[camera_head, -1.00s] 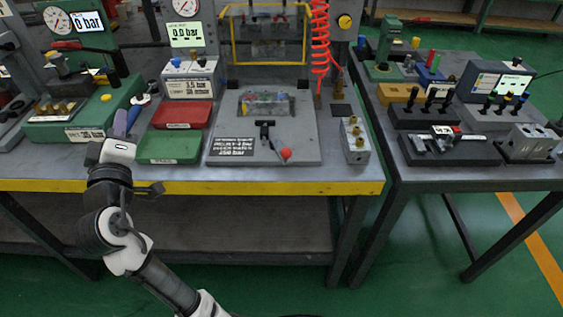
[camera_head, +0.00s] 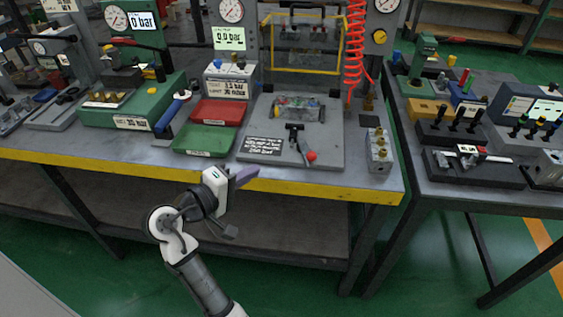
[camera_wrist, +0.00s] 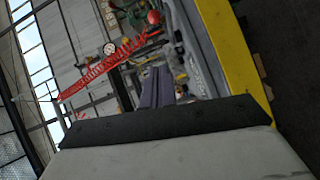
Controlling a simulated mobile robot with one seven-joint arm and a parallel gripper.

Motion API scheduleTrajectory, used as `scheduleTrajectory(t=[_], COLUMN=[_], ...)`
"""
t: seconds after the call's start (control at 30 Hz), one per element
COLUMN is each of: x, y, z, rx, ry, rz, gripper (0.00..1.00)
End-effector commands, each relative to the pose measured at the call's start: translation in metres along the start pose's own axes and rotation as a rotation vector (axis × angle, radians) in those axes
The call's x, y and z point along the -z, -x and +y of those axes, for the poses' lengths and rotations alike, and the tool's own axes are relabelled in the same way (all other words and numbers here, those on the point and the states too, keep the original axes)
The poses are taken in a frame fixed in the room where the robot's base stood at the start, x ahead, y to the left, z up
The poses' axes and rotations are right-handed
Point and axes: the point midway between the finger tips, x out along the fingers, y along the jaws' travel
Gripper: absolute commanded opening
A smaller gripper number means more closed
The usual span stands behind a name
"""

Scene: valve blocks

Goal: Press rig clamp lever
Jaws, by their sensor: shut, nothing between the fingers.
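The clamp lever is a black handle (camera_head: 299,141) with a red ball knob (camera_head: 311,156) at its end. It sits on the grey rig plate (camera_head: 335,120), in front of a metal valve block (camera_head: 298,107) with coloured parts. The red knob also shows near the top of the wrist view (camera_wrist: 154,17). My gripper (camera_head: 250,174) has purple-grey fingers, which also show in the wrist view (camera_wrist: 157,88). It is shut and empty, at the yellow front edge of the bench, left of the knob and apart from it.
A green tray (camera_head: 203,140) and a red tray (camera_head: 217,111) lie left of the rig plate. A grey block with several fittings (camera_head: 379,150) stands to its right. A red coiled hose (camera_head: 355,50) hangs behind. The yellow bench edge (camera_head: 330,189) runs along the front.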

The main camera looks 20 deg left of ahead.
Motion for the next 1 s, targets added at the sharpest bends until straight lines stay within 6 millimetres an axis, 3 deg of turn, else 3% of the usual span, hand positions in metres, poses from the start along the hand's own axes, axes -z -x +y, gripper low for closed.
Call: scheduleTrajectory(t=[0.17,0.53,0.73,1.0], x=[-0.001,-0.002,-0.023,-0.029], y=[-0.025,-0.101,-0.119,-0.125], z=[0.001,0.002,0.001,0.000], rx=[0.001,0.001,0.001,0.001], ry=[0.002,0.000,0.001,-0.001], rz=[-0.005,-0.004,-0.002,0.001], gripper=[0.00,0.00,0.00,0.00])
